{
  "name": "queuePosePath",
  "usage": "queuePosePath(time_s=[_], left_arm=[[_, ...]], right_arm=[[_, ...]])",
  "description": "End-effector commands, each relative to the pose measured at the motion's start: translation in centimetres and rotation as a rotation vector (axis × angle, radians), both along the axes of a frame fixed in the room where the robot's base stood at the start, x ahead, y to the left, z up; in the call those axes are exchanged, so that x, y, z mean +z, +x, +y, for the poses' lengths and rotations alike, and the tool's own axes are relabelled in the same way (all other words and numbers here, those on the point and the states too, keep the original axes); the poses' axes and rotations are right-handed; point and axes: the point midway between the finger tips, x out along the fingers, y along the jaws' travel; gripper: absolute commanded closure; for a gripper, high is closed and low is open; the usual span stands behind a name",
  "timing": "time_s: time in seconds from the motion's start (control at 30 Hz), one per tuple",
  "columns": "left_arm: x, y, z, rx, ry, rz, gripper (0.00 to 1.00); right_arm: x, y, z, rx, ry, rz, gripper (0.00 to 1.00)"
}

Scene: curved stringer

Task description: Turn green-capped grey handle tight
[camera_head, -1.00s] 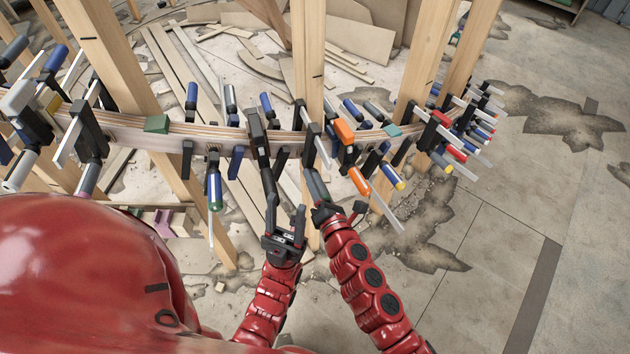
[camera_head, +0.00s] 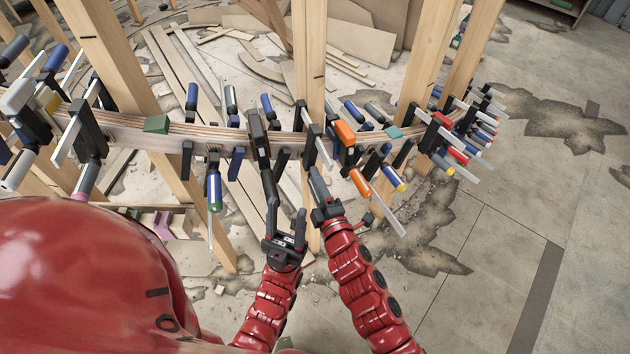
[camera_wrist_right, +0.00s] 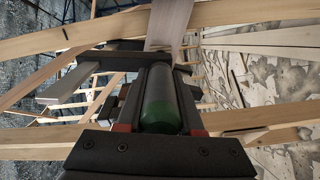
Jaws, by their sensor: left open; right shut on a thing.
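The grey handle (camera_head: 319,184) hangs below the curved laminated stringer, near the middle of the head view. In the right wrist view the handle (camera_wrist_right: 158,88) runs between the jaws, and its green cap (camera_wrist_right: 160,124) shows at the near end. My right gripper (camera_head: 326,207) is shut on the lower end of this handle, with the fingers on either side. The cap is hidden in the head view. My left gripper (camera_head: 286,222) is open, lower and to the left, with its fingers pointing up beside a black clamp (camera_head: 262,150).
The curved stringer (camera_head: 185,139) crosses the view, crowded with several clamps. An orange-handled clamp (camera_head: 359,181) hangs close to the right of my right gripper. Wooden posts (camera_head: 309,60) stand behind. Open floor (camera_head: 500,250) lies at the right.

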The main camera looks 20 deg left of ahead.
Motion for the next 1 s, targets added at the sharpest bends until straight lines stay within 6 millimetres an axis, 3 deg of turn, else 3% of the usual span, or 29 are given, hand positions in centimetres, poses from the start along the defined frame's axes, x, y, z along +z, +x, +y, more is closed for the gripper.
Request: queuePosePath(time_s=[0.57,1.0], left_arm=[[-0.3,0.0,0.0,0.000,0.000,0.000,0.50],[-1.6,0.0,0.0,0.000,0.000,0.000,0.50]], right_arm=[[0.1,0.1,-0.1,-0.001,0.420,0.354,1.00],[0.0,0.2,-0.2,-0.001,0.737,0.621,1.00]])
